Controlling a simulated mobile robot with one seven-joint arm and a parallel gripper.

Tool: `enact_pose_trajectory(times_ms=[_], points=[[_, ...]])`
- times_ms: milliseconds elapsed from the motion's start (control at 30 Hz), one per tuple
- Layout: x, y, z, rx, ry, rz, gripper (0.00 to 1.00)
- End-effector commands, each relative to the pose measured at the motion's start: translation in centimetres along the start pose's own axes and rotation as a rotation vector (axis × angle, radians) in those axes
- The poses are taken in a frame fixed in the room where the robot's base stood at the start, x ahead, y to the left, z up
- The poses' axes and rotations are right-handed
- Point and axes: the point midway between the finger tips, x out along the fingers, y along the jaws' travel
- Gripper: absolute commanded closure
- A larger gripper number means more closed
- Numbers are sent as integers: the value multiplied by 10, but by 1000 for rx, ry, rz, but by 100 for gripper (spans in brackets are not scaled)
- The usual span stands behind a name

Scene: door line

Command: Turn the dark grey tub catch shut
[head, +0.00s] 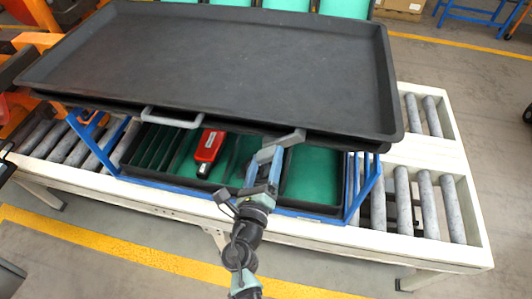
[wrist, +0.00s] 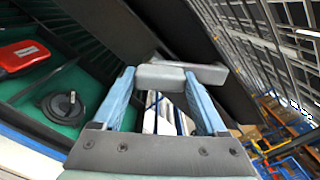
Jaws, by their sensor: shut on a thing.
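The dark grey tub (head: 210,55) lies flat on top of a blue frame, its long front side facing me. The catch, a grey bar (head: 290,138), sits at the tub's front edge, right of the middle, and runs slantwise to it. My gripper (head: 267,153) reaches up to the bar's near end from below. In the wrist view the catch (wrist: 207,72) is a grey block with a bar going off to the right. My blue fingers (wrist: 160,78) are shut on the block, one on each side. The catch's pivot is hidden.
A light grey bow handle (head: 172,118) sticks out of the tub's front, left of my gripper. Below is a green-lined tray with a red case (head: 209,145) and a round black thing (wrist: 62,108). A roller conveyor (head: 425,203) carries the frame; floor lies open in front.

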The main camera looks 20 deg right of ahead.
Motion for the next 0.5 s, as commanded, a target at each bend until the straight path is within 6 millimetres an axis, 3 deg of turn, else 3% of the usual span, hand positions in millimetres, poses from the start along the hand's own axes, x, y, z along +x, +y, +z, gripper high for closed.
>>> enact_pose_trajectory(times_ms=[500], points=[[0,-2,2,-489,0,2,100]])
